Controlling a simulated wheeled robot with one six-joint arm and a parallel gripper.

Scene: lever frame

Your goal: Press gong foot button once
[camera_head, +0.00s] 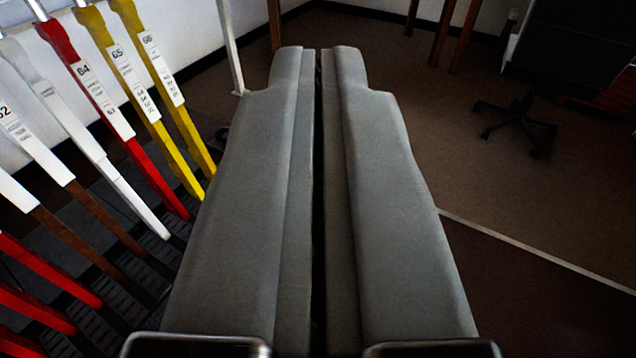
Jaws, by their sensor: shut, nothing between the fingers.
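My gripper (319,52) fills the middle of the view, its two long grey fingers side by side with only a thin dark slit between them. It is shut and holds nothing. It points ahead over the floor, to the right of the lever frame. No gong foot button can be made out in this view; the fingers hide part of the floor.
Several levers stand at the left, among them a red lever (88,72), a yellow lever (136,82) and a white lever (88,140). A black office chair (570,55) stands at the back right. Brown floor (480,160) lies open at the right.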

